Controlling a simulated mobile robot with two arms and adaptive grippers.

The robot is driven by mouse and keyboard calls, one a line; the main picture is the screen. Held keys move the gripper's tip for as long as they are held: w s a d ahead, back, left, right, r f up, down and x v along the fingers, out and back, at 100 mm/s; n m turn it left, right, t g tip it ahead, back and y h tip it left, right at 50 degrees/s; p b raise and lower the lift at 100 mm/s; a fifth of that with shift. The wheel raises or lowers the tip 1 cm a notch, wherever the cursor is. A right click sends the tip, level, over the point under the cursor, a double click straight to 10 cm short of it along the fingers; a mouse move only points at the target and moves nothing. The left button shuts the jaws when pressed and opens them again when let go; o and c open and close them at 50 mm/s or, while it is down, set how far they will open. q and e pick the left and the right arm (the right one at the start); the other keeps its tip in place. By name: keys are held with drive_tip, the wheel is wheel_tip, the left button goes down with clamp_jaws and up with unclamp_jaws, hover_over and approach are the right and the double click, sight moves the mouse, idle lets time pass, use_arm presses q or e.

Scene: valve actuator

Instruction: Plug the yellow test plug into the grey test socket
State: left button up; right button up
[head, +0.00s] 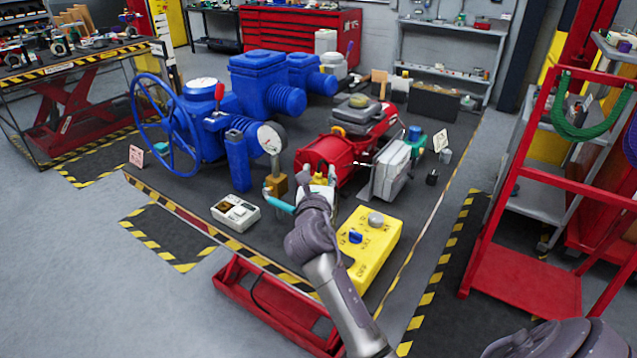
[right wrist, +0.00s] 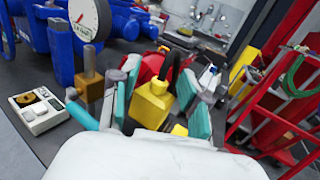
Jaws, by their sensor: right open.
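The yellow test plug (right wrist: 152,103), a yellow block with a black loop or lead on top, sits between the two teal-padded fingers of my right gripper (right wrist: 158,80) in the right wrist view. The fingers stand apart, and I see no firm grip on it. In the head view my right gripper (head: 301,184) reaches over the middle of the table, in front of the red motor, and mostly hides the plug (head: 319,181). I cannot clearly pick out the grey test socket; a grey-white box (head: 391,168) stands right of the gripper. My left gripper is not in view.
A blue valve actuator (head: 262,85) with handwheel and gauge (head: 271,138) stands at left. A brass fitting (head: 277,184) is close beside the gripper. A yellow box with knobs (head: 378,258) and a white meter (head: 235,213) lie near the front edge. A red cart (head: 530,285) stands right.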

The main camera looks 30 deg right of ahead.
drive_tip(key=shift+c, duration=0.4)
clamp_jaws()
